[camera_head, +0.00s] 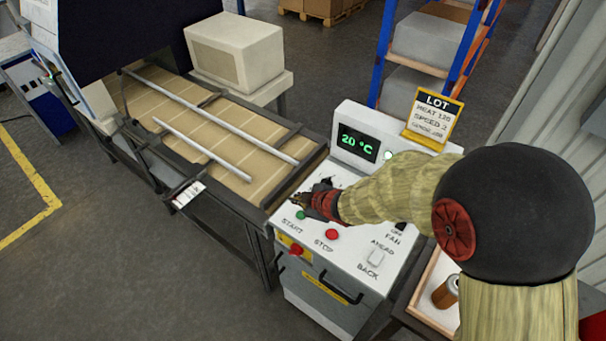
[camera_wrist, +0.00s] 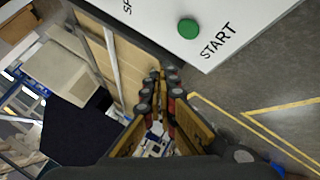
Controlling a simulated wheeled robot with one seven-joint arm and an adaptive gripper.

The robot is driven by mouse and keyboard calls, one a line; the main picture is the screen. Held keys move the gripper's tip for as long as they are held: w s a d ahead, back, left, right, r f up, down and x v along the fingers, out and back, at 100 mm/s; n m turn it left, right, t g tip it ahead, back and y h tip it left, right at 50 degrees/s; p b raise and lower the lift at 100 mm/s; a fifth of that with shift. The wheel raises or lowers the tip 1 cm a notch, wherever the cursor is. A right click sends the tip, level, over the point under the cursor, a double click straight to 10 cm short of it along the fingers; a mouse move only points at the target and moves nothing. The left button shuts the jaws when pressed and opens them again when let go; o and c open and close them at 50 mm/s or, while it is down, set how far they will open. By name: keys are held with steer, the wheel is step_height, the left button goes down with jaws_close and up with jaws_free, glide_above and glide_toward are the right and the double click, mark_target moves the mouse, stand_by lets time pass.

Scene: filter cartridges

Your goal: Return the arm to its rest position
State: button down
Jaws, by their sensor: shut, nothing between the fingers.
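My gripper (camera_head: 299,200) is at the left edge of the white control panel in the head view, just above the green START button (camera_head: 300,214). It is shut and empty; in the wrist view its two fingers (camera_wrist: 160,84) meet at the tips. The wrist view shows the START button (camera_wrist: 188,29) beyond the fingers, to their upper right, with a gap between. My arm reaches in from the right, across the control panel (camera_head: 345,262), and hides part of its face. The display (camera_head: 358,143) reads 20 °C.
A red STOP button (camera_head: 332,234) and a BACK/AHEAD switch (camera_head: 375,258) sit near my arm. A yellow LOT sign (camera_head: 433,118) stands on the panel's top. The conveyor (camera_head: 210,130) lies left. A tray (camera_head: 428,316) with a brown cartridge (camera_head: 446,292) is below my arm.

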steer(key=d+f+h, duration=0.1)
steer(key=s+d+f+m, duration=0.1)
steer(key=d, duration=0.1)
steer(key=s+d+f+m+h, duration=0.1)
steer(key=d, duration=0.1)
steer(key=shift+d+f+g+h, duration=0.25)
steer(key=shift+f+g+h, duration=0.05)
steer(key=shift+g, duration=0.1)
steer(key=d, duration=0.1)
steer(key=s+d+m+h, duration=0.1)
steer(key=s+d+m+g, duration=0.1)
steer(key=shift+d+r+h, duration=0.1)
steer(key=shift+d+h, duration=0.3)
steer(key=s+d+r+m+b, duration=0.3)
steer(key=s+d+r+m, duration=0.3)
steer(key=s+r, duration=0.4)
steer(key=s+d+r+m+h+b, duration=0.1)
steer(key=s+d+r+m+b, duration=0.2)
steer(key=s+d+r+m, duration=0.3)
steer(key=s+d+r, duration=0.1)
steer(key=s+r, duration=0.3)
steer(key=s, duration=0.1)
steer(key=shift+s+d+m+b, duration=0.25)
steer(key=shift+s+m+b, duration=0.05)
steer(key=shift+s, duration=0.05)
